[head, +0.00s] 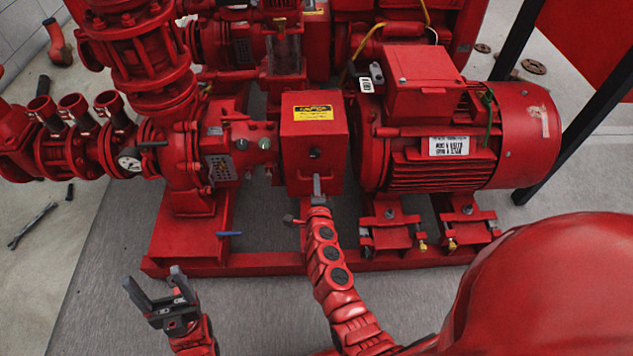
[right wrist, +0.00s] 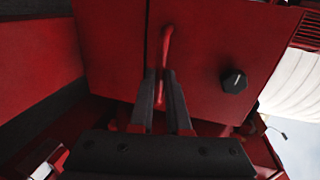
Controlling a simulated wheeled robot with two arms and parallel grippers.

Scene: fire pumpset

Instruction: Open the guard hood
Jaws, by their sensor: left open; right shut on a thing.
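The guard hood (head: 300,148) is a red box with a yellow warning label, between the pump and the motor in the head view. It looks closed. In the right wrist view its red front face (right wrist: 205,45) fills the upper middle, with a thin red bar handle (right wrist: 167,45) and a black knob (right wrist: 235,81). My right gripper (head: 317,180) is at the hood's lower front; in the right wrist view its dark fingers (right wrist: 158,80) are shut on the handle. My left gripper (head: 152,277) is open and empty, low at the left, apart from the hood.
The red motor (head: 455,125) stands right of the hood and the red pump (head: 185,150) left of it. The red base frame (head: 275,262) runs along the front. Grey floor (head: 95,290) is clear at front left. Dark posts (head: 575,135) stand at the right.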

